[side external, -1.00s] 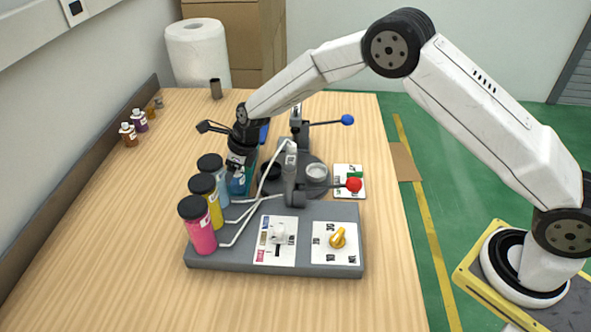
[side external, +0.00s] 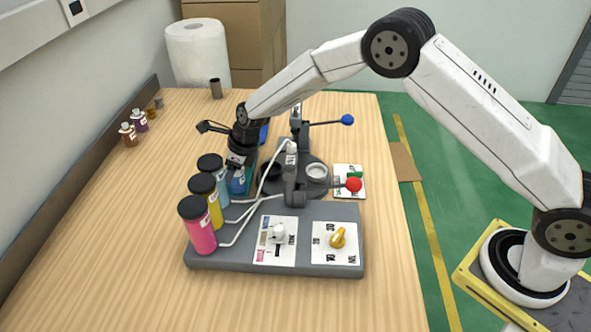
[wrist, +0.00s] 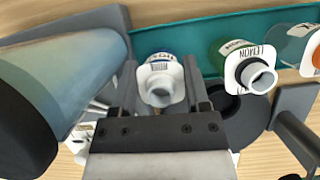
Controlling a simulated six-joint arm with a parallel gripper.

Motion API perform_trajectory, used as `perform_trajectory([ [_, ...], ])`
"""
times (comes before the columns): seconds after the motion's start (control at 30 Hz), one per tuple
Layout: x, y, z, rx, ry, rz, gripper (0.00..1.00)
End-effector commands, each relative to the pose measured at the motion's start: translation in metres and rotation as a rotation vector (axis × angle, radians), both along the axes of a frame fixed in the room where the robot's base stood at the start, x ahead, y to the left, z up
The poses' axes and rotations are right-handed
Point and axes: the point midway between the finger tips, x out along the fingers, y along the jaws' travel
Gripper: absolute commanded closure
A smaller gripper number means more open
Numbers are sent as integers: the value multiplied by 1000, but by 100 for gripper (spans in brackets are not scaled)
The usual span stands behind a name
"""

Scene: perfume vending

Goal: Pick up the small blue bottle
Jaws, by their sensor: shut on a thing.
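The small blue bottle (wrist: 158,62) has a pale cap and a white neck tag. In the wrist view it stands between the two fingers of my gripper (wrist: 160,88), which is shut on it. In the side view the blue bottle (side external: 238,184) shows just below my gripper (side external: 240,168), behind the tall light blue bottle. Its lower part is partly hidden there. I cannot tell whether it is clear of the surface under it.
A green bottle tagged LEMON (wrist: 240,52) and an orange-capped bottle (wrist: 297,45) stand close by, near a teal tray (wrist: 200,38). Tall pink (side external: 200,232), yellow (side external: 214,210) and light blue (side external: 222,190) bottles line the dispenser (side external: 275,262). The front left table is clear.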

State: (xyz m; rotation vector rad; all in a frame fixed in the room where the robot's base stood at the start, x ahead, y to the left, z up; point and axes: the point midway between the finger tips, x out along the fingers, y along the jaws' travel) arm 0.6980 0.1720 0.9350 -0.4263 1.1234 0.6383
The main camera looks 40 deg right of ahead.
Motion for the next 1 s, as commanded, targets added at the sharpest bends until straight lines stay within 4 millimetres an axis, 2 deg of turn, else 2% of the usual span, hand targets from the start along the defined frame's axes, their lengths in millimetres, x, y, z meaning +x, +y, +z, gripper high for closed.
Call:
perform_trajectory([
  [0.17,0,0,8,0,-1,1,99],
  [0.37,0,0,31,0,-2,1,99],
  [1.0,0,0,153,1,-3,0,99],
])
